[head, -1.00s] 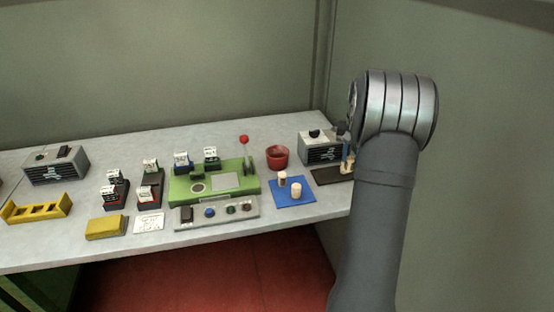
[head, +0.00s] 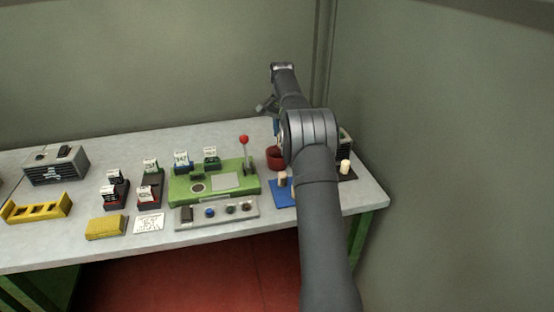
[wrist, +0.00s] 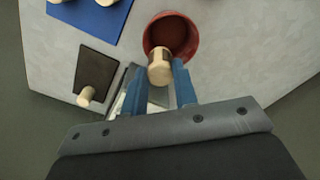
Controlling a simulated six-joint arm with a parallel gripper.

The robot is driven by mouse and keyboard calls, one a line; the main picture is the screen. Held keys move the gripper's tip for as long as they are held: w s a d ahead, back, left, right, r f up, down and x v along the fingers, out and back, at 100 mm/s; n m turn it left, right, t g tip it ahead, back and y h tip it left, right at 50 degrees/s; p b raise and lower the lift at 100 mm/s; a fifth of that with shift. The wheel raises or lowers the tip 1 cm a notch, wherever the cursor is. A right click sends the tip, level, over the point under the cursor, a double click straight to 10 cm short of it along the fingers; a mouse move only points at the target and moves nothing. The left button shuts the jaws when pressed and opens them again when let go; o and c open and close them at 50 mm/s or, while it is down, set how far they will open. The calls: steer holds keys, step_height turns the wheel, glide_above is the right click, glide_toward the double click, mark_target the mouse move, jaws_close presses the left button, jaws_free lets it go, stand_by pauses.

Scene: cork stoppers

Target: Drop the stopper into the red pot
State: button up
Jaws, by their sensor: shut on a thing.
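My gripper (wrist: 158,70) is shut on a pale cork stopper (wrist: 160,74), held between its two blue fingers in the wrist view. The red pot (wrist: 190,44) is just beyond the fingertips there, and the stopper overlaps the pot's near rim in the picture. Its height above the rim cannot be told. The visible part of the pot's inside looks empty. In the head view, the red pot (head: 274,160) stands on the table, its right side hidden by my arm. The arm also hides the held stopper and most of the gripper there.
A blue mat (wrist: 68,12) with stoppers and a dark mat (wrist: 98,62) with one stopper lie beside the pot. A green machine (head: 185,190) with a red-knobbed lever (head: 244,141) stands left of the pot. A grey box (head: 346,140) is partly hidden behind my arm.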

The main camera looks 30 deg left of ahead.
steer(key=shift+f, duration=2.4)
steer(key=o, duration=1)
step_height(320, 180, up, 12)
steer(key=shift+d+r, duration=0.1)
steer(key=shift+f, duration=4.3)
